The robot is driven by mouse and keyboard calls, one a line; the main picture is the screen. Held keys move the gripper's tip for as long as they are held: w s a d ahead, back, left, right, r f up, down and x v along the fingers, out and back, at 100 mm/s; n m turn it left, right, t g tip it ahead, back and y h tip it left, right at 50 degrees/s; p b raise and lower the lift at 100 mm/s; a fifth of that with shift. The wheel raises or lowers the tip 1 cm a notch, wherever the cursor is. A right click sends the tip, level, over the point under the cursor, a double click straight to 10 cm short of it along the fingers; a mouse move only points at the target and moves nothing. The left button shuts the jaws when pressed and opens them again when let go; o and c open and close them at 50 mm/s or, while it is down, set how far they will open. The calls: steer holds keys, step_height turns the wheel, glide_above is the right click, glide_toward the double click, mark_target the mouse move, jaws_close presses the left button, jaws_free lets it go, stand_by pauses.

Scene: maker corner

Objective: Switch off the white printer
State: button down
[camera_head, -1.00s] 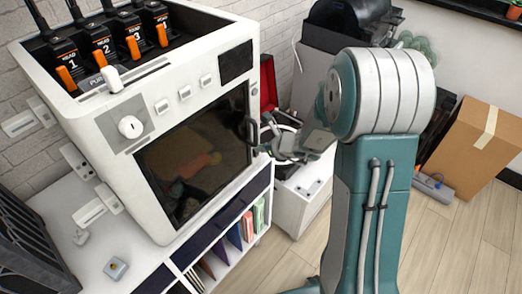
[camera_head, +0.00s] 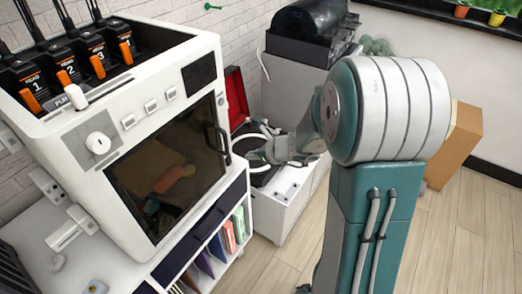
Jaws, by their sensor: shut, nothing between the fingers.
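The white printer (camera_head: 140,88) stands on a white cabinet at the left. Its open top holds several numbered print heads with orange levers (camera_head: 126,49). Its front has a round white knob (camera_head: 98,143) on a grey panel, a row of three small square buttons (camera_head: 151,106), a dark screen (camera_head: 199,72) and a dark glass door (camera_head: 165,175) with a black handle. A white lever (camera_head: 76,95) sits by the front top edge, beside a partly hidden label. My gripper (camera_head: 260,153) is shut and empty, right of the door handle and apart from the printer.
The white cabinet (camera_head: 190,248) has shelves with coloured folders. Behind my gripper are an open red-lined case (camera_head: 237,98) and a low white unit (camera_head: 276,215). A dark machine (camera_head: 308,35) stands at the back and a cardboard box (camera_head: 455,148) at the right. Wooden floor is clear.

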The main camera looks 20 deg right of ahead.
steer(key=v, duration=0.3)
steer(key=r+v, duration=0.1)
steer(key=shift+a+r, duration=0.1)
steer(key=shift+r, duration=0.05)
steer(key=s+a+r+n+g, duration=0.3)
steer(key=s+a+r+n, duration=0.4)
steer(key=s+n, duration=0.5)
steer(key=s+d+r+n+h, duration=0.1)
steer(key=s+r+n+h, duration=0.1)
steer(key=s+n, duration=0.3)
steer(key=s+d+r+n+h, duration=0.1)
steer(key=s+n+h, duration=0.3)
steer(key=n, duration=0.7)
steer(key=shift+s+d+r+n, duration=0.15)
steer(key=shift+s+r+n, duration=0.25)
steer(key=shift+s+r, duration=0.35)
